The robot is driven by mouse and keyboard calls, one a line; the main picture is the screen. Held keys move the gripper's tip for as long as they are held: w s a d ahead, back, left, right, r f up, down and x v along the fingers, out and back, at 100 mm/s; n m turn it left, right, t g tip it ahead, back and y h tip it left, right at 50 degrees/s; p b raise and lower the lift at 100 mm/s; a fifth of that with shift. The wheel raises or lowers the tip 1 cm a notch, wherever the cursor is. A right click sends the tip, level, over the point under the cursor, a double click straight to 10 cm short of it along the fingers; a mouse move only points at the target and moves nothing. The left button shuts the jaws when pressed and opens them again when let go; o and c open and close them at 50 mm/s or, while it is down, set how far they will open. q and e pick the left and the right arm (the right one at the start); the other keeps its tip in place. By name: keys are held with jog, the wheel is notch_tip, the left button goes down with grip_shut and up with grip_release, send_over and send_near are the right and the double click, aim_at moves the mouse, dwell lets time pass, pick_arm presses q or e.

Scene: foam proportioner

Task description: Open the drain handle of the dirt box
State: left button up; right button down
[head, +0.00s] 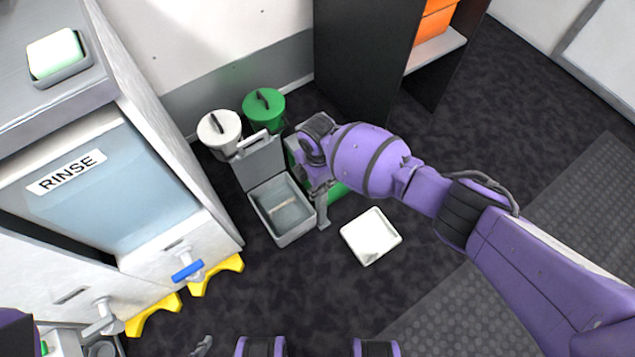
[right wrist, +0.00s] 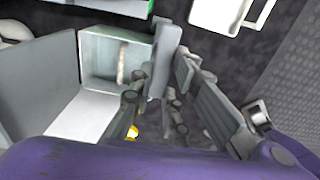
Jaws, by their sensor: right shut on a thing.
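The dirt box (head: 296,235) is a grey open-topped box on the dark floor, with its lid (head: 260,163) raised. It holds a light, thin strip. It also shows in the right wrist view (right wrist: 92,58). A grey upright bar (head: 323,217), which looks like the drain handle, stands at the box's right side. My right gripper (head: 322,190) is shut on this bar from above. In the right wrist view the bar (right wrist: 165,58) lies between the fingertips (right wrist: 166,72).
A white tray (head: 350,235) lies right of the box. A white bin (head: 220,133) and a green bin (head: 264,107) stand behind it. A rinse cabinet (head: 130,190) with a blue-handled tap (head: 187,271) and yellow feet (head: 215,275) is at left. Floor in front is clear.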

jog(key=shift+s, duration=0.1)
jog(key=c, duration=1.7)
grip_release()
notch_tip(320, 180, up, 12)
